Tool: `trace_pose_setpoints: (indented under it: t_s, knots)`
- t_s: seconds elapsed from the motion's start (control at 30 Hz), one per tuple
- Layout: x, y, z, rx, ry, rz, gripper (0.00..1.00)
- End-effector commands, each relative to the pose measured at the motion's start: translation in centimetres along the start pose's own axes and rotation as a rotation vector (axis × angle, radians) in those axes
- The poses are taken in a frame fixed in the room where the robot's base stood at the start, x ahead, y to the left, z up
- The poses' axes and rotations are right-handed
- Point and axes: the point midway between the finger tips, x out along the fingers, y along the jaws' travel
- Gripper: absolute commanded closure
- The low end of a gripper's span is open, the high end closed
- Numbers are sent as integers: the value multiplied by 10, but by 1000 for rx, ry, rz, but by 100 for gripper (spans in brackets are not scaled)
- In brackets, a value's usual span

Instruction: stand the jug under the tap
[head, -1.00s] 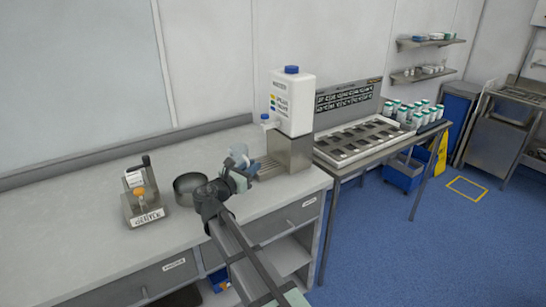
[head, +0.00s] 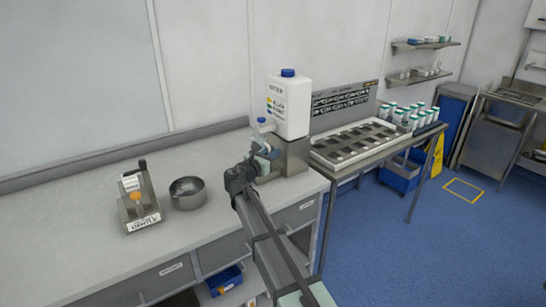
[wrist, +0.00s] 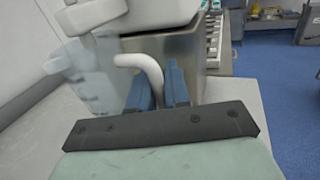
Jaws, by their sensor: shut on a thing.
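The water dispenser (head: 289,105) is a white tank with a blue cap, on a steel stand (head: 288,156). Its tap (head: 266,125), with a blue top, sticks out on the left side. My gripper (head: 256,167) is shut on the jug's handle; the jug (head: 265,151) is pale, below the tap and close to the stand, partly hidden. In the wrist view the translucent jug (wrist: 82,82) is left of the blue fingers (wrist: 157,88), with its white handle between them. The jug looks roughly upright; I cannot tell whether its base touches anything.
Right of the dispenser is a steel table with a tray of compartments (head: 358,142). The counter behind the bowl is clear.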

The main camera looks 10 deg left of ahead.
Motion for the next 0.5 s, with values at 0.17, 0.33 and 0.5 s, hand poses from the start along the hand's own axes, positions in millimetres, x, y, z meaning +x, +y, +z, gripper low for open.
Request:
trace_pose_setpoints:
  t_s: [0.17, 0.33, 0.5]
  knots:
    - [10, 0, -14, -2, 0, 0, 100]
    - [9, -1, -15, 1, -1, 0, 100]
    - [9, -1, -16, 0, 0, 0, 100]
